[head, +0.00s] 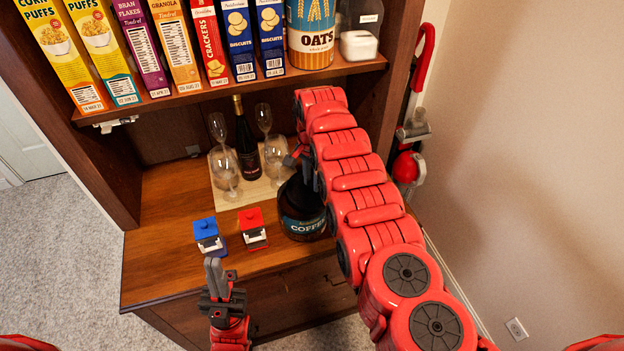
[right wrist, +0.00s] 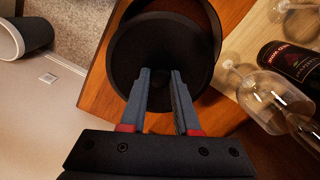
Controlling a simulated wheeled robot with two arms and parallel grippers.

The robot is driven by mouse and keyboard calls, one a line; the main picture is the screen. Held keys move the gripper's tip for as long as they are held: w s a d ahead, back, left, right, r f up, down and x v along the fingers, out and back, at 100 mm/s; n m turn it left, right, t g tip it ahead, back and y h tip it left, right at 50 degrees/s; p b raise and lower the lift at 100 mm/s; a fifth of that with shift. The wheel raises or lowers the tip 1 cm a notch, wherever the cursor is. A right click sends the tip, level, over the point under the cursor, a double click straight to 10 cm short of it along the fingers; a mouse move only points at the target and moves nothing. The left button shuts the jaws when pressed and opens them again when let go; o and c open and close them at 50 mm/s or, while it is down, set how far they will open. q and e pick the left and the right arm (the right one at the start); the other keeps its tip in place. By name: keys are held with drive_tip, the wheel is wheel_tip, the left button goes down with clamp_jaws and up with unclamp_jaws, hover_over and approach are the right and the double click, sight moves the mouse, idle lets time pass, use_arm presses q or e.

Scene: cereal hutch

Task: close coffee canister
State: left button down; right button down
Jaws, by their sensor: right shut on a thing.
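The coffee canister (head: 304,222) is dark with a "COFFEE" label and stands upright on the wooden counter. My right arm covers part of its top in the head view. In the right wrist view a round black lid (right wrist: 150,45) lies across the canister, with the dark rim (right wrist: 217,40) showing behind it. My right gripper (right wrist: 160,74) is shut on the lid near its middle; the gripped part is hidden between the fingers.
A blue-topped box (head: 207,232) and a red-topped box (head: 252,226) stand left of the canister. Behind are a wine bottle (head: 246,140) and several glasses (head: 226,172) on a pale board (head: 222,197). A shelf (head: 185,100) with cereal boxes overhangs. The counter's left side is clear.

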sight(302, 191)
drive_tip(key=shift+s+a+p, duration=0.35)
drive_tip(key=shift+a+p, duration=0.3)
drive_tip(key=shift+p, duration=0.2)
drive_tip(key=shift+s+a+p, duration=0.35)
drive_tip(key=shift+a+p, duration=0.3)
drive_tip(key=shift+p, duration=0.2)
drive_tip(key=shift+f+b, duration=0.55)
drive_tip(key=shift+b, duration=0.1)
idle(2.1)
drive_tip(key=c, duration=0.6)
unclamp_jaws()
drive_tip(key=shift+o, duration=0.5)
drive_tip(key=shift+o, duration=1.3)
drive_tip(key=shift+r, duration=0.1)
